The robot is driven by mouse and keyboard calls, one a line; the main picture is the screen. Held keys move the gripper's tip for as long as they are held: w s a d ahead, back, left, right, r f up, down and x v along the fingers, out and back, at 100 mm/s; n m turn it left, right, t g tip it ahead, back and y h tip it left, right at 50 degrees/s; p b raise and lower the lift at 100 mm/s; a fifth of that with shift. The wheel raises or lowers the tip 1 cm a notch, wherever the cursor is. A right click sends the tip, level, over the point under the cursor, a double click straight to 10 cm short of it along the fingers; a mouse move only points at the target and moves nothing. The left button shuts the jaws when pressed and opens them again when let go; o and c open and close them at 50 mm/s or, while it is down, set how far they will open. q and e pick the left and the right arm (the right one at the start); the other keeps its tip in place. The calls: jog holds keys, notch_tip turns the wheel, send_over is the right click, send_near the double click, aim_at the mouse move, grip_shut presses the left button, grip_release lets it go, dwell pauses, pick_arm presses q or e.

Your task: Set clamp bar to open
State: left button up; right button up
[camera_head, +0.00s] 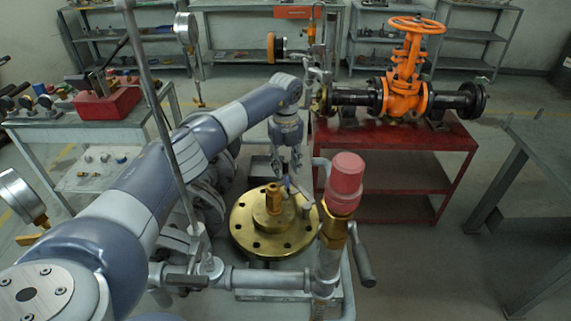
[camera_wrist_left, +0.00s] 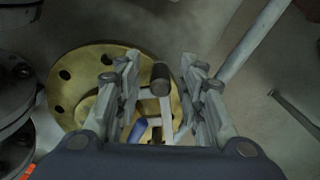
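My left gripper (camera_head: 288,172) reaches down over a round brass flange (camera_head: 245,238) with bolt holes. It also shows in the left wrist view (camera_wrist_left: 162,88), with its two fingers apart. Between the fingers is a pale bar with a dark cylindrical end (camera_wrist_left: 160,76), which looks like the clamp bar; gaps show on both sides of it. A blue piece (camera_wrist_left: 137,130) lies lower between the fingers. The brass flange (camera_wrist_left: 62,98) is below and to the left. In the head view the gripper mostly hides the bar. My right gripper is not in view.
A pink-capped brass valve (camera_head: 344,185) stands close right of the flange. A thin upright pipe rises in front of my left arm. A pressure gauge (camera_head: 18,192) is at the left edge. An orange gate valve (camera_head: 405,85) sits on a red table (camera_head: 400,180) behind.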

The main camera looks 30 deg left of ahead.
pick_arm(q)
notch_tip(320, 180, up, 12)
dwell(0.5)
jog(key=shift+r, duration=0.1)
